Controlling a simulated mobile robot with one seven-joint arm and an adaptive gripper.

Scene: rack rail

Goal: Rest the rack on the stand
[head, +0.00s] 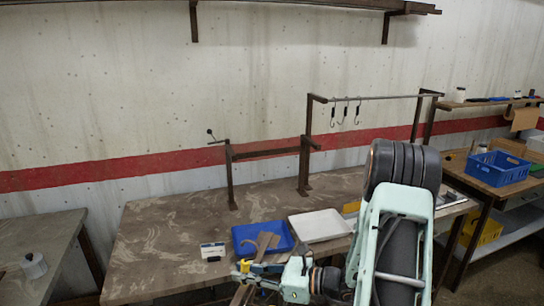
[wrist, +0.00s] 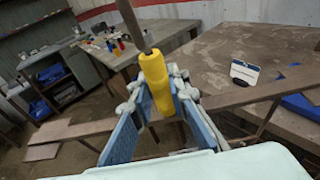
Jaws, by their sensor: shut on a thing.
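My gripper (head: 244,268) is low at the table's front edge, shut on the yellow grip (wrist: 155,80) of the rack. A dark rod (wrist: 131,22) runs up from this grip. Brown bars of the rack show left (wrist: 85,131) and right (wrist: 255,92) of my fingers in the wrist view. In the head view, part of the brown rack (head: 264,243) shows in front of the blue tray; my arm hides the rest. The stand (head: 268,153) is at the back of the table: two dark posts with a crossbar, apart from the rack. Nothing rests on its crossbar.
A blue tray (head: 241,246) and a white tray (head: 318,238) lie on the table (head: 160,238). A rail with several hooks (head: 375,97) stands at right. The table's left part is clear.

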